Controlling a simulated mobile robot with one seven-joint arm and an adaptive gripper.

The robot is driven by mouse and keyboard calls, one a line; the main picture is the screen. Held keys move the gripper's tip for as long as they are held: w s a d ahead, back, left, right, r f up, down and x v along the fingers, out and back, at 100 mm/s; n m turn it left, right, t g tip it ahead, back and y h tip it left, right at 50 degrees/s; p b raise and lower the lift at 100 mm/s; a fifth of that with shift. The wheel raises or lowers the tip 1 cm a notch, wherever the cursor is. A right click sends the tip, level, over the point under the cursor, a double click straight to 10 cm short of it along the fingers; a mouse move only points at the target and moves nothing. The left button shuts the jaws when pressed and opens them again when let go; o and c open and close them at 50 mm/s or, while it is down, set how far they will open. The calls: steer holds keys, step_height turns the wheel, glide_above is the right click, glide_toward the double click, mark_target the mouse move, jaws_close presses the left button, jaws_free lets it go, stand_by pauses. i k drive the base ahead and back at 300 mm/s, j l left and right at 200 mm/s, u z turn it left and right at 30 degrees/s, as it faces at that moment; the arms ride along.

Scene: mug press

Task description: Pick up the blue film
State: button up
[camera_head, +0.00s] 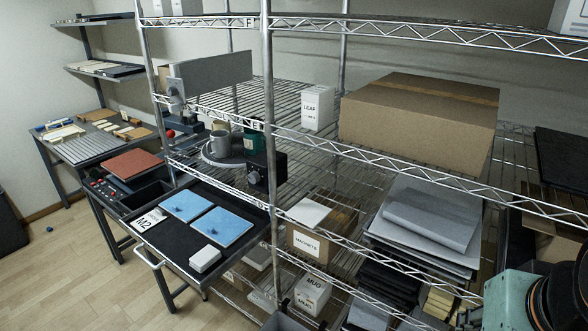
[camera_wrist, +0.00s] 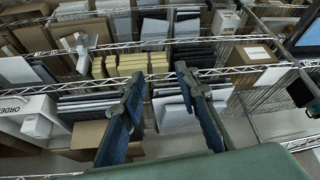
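Two flat blue sheets, a left blue film (camera_head: 183,206) and a right blue film (camera_head: 221,227), lie side by side in the black tray (camera_head: 165,248) at lower left in the head view. Each has a small dark mark on it. I cannot tell which one the task means. My gripper (camera_wrist: 158,76) shows in the wrist view with its two fingers wide apart and nothing between them. It points at shelves of boxes and stacked sheets, away from the tray.
A white M2 card (camera_head: 148,221) and a small white box (camera_head: 204,259) share the tray. A wire shelf rack (camera_head: 268,120) stands beside it, with a large carton (camera_head: 420,120) and a mug (camera_head: 220,144) on it. Floor (camera_head: 60,280) at left is mostly clear.

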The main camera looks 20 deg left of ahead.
mark_target(223, 226)
steer(key=u, duration=1.65)
steer(key=i+j+z, duration=0.25)
steer(key=i+j, duration=0.15)
steer(key=i+j+z, duration=0.3)
steer(key=i+j, duration=0.2)
steer(key=i+j+z, duration=0.25)
steer(key=i+j, duration=0.15)
steer(key=j, duration=0.2)
